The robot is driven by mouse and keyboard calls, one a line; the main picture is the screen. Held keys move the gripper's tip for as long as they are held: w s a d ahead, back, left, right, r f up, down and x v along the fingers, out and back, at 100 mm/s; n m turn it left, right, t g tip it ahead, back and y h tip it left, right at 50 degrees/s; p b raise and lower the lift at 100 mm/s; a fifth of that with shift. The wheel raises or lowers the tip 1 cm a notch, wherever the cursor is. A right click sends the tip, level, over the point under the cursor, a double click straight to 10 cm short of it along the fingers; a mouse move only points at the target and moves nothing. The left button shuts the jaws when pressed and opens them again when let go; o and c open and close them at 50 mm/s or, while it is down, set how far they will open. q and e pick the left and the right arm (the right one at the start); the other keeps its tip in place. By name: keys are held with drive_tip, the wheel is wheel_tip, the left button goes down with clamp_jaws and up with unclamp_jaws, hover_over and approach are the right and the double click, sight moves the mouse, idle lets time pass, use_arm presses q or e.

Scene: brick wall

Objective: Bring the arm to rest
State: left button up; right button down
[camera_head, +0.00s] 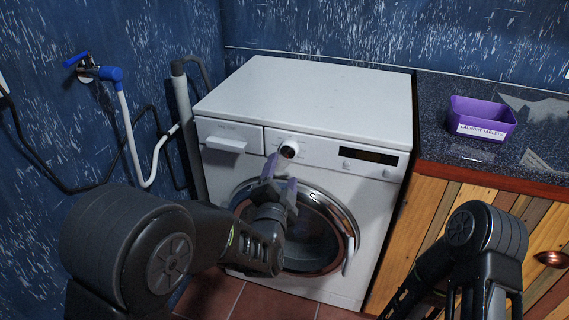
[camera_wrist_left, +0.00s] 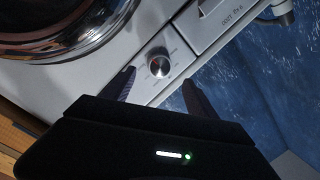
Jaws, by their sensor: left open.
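My left arm reaches in from the left in the head view. Its gripper (camera_head: 280,180) is in front of the washing machine (camera_head: 310,90), below the round dial (camera_head: 289,150) on the panel. In the left wrist view the gripper (camera_wrist_left: 158,88) is open and empty, its two dark fingers to either side of the silver dial (camera_wrist_left: 159,66). I cannot tell whether the fingers touch the panel. My right arm shows at the lower right of the head view, and its gripper is out of view.
The round door (camera_head: 318,235) sits behind my left gripper and looks closed. A purple box (camera_head: 482,119) labelled laundry tablets stands on the dark counter (camera_head: 440,110) at the right. A blue tap (camera_head: 110,74) with a white hose and a grey pipe (camera_head: 185,120) are at the left.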

use_arm(q)
drive_tip(key=shift+s, duration=0.35)
